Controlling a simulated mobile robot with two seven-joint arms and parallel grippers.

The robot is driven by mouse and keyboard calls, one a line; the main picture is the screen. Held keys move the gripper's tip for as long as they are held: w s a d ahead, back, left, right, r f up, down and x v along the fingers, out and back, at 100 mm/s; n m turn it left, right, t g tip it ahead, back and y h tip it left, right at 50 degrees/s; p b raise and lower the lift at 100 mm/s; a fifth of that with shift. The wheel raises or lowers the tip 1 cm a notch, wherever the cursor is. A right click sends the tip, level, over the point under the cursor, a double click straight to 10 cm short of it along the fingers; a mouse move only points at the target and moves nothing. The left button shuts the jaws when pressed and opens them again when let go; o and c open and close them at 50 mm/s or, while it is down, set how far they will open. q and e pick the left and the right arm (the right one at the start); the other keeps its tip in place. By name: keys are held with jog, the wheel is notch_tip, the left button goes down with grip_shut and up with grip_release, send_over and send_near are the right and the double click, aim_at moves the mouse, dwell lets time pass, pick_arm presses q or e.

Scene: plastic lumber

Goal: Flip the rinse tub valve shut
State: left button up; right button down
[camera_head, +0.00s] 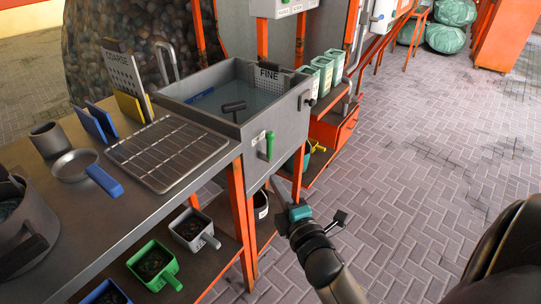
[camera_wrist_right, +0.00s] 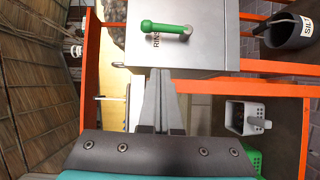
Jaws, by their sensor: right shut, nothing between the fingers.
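The rinse tub (camera_head: 221,122) is a grey metal basin holding water, at the end of the steel bench. Its valve has a green handle (camera_head: 269,145) on the front face, hanging downward in the head view. In the right wrist view the green handle (camera_wrist_right: 162,28) lies sideways on the grey face, beside a partly hidden "RINS" label. My right gripper (camera_head: 274,183) is below and in front of the valve, apart from it. Its fingers (camera_wrist_right: 160,76) are shut and empty, pointing toward the tub face. My left gripper is not in view.
Orange bench legs (camera_head: 241,225) stand close to my right gripper. Green (camera_head: 153,264) and grey (camera_head: 194,230) scoops sit on the lower shelf. A mesh rack (camera_head: 167,152) lies on the bench beside the tub. Brick floor (camera_head: 430,180) to the right is mostly open.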

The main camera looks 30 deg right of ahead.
aim_at(271, 155)
jog(key=w+d+b, duration=0.1)
jog(key=w, duration=0.2)
jog(key=w+d+b, duration=0.1)
jog(key=w, duration=0.2)
jog(key=w+d+b, duration=0.1)
jog(key=w+d, duration=0.1)
jog(key=w, duration=0.1)
jog(key=shift+w+d+f, duration=0.1)
jog(key=shift+w+f, duration=0.1)
jog(key=shift+w, duration=0.2)
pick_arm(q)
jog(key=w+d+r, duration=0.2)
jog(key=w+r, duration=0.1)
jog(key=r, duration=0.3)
pick_arm(e)
jog(key=shift+w+d, duration=0.25)
jog(key=shift+d, duration=0.15)
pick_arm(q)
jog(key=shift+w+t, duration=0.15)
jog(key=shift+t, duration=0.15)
pick_arm(e)
jog(key=shift+r, duration=0.1)
